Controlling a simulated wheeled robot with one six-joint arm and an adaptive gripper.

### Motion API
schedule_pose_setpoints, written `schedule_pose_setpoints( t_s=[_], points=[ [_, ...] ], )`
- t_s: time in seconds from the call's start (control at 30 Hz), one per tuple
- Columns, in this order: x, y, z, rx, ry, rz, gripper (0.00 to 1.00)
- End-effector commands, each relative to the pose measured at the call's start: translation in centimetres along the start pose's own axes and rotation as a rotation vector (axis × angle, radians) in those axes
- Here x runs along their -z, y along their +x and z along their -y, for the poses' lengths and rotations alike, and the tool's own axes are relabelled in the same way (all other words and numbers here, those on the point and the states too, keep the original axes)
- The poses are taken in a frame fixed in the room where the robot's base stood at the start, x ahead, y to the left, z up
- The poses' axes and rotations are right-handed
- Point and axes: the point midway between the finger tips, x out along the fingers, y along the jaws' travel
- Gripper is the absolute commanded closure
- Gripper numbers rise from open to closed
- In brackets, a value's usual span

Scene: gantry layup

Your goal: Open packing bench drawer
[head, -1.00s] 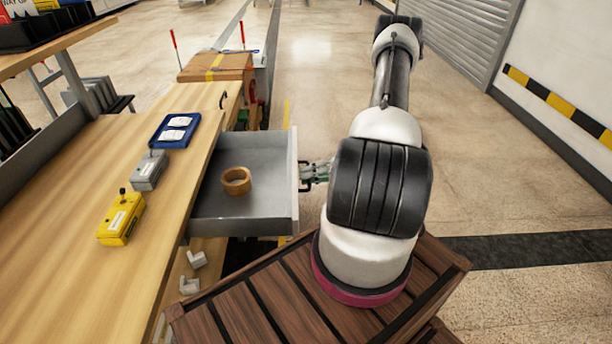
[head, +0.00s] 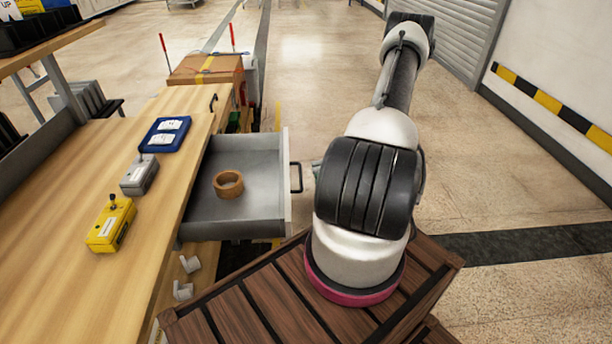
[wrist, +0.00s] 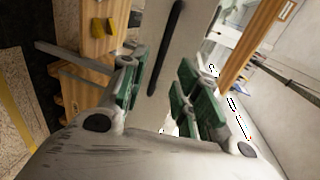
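The grey packing bench drawer (head: 232,212) stands pulled out from the wooden bench (head: 140,245), with its inside showing in the head view. A roll of brown tape (head: 228,184) lies in it. The drawer's dark bar handle (head: 296,177) is on its front face and also shows in the wrist view (wrist: 165,48). My gripper (wrist: 162,88) is open, its green-padded fingers apart, facing the drawer front with the handle ahead between them. In the head view the gripper is almost wholly hidden behind my arm, a little right of the handle and apart from it.
A yellow box (head: 111,224), a grey box (head: 139,176) and a blue tray (head: 165,134) sit on the bench top. A cardboard box (head: 205,70) stands beyond the drawer. The floor on the right is clear up to the wall.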

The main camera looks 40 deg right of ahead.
Motion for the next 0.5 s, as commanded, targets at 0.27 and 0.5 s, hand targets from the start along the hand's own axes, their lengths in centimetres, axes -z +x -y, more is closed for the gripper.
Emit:
schedule_pose_setpoints(
  t_s=[0.27, 0.5],
  points=[
    [0.0, -4.5, 0.0, 0.000, -0.001, 0.000, 0.68],
    [0.0, -5.1, 0.0, 0.000, 0.000, 0.000, 0.68]
  ],
)
